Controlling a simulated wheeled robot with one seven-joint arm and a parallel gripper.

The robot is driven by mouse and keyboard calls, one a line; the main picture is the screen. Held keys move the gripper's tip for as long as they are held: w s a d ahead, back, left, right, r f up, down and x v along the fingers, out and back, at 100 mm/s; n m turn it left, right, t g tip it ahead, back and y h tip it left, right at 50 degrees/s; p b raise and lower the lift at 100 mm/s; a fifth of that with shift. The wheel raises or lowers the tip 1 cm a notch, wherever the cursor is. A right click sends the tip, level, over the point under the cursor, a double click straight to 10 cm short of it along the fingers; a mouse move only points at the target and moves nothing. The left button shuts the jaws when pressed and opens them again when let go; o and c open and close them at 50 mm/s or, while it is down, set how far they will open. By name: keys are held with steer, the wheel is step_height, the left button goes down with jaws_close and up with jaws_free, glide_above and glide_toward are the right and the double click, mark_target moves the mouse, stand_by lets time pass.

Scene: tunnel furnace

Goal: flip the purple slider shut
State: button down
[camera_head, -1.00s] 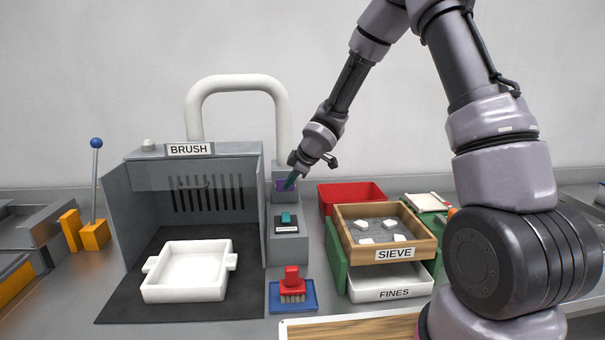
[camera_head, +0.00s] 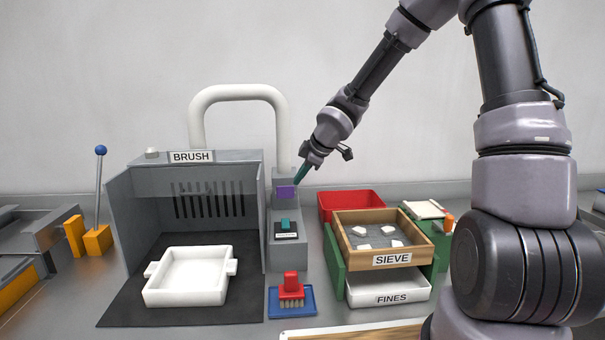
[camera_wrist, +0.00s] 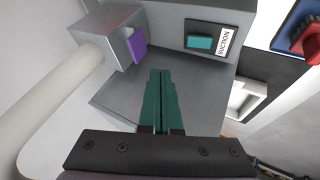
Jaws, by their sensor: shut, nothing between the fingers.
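The purple slider (camera_head: 286,192) is on the front of the upper grey housing beside the brush booth. It also shows in the wrist view (camera_wrist: 136,46) at the upper left, standing out from the edge of a grey block (camera_wrist: 112,30). My gripper (camera_head: 297,182) is just to the right of the slider in the head view. In the wrist view its green fingers (camera_wrist: 160,75) are shut together and empty, with a visible gap between them and the slider. I cannot tell whether the slider is fully at one end of its travel.
A teal switch (camera_head: 285,224) with a SUCTION label (camera_wrist: 225,40) sits below the slider. The white pipe (camera_head: 282,130) rises behind the housing. The booth (camera_head: 115,205) stands left, the red bin (camera_head: 350,200) and sieve (camera_head: 385,225) right. A red brush (camera_head: 291,287) lies in front.

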steer(key=shift+v, duration=0.95)
steer(key=shift+d, duration=0.1)
steer(key=s+d+r+m+h, duration=0.3)
steer(key=s+d+r+m, duration=0.15)
steer(key=d, duration=0.25)
steer(key=s+d+r+m+h, duration=0.2)
steer(key=s+d+r+m, duration=0.2)
steer(key=d+r+m, duration=0.15)
steer(key=s+d+r+m, duration=0.1)
steer(key=s+r+m, duration=0.2)
steer(key=s, duration=0.3)
steer(key=s+d+r+m+t+y, duration=0.1)
steer(key=s+d+r+m, duration=0.1)
steer(key=s, duration=0.4)
steer(key=s+d+r+m+y, duration=0.1)
steer(key=s+r+m, duration=0.3)
steer(key=s+m, duration=0.2)
steer(key=shift+d, duration=0.2)
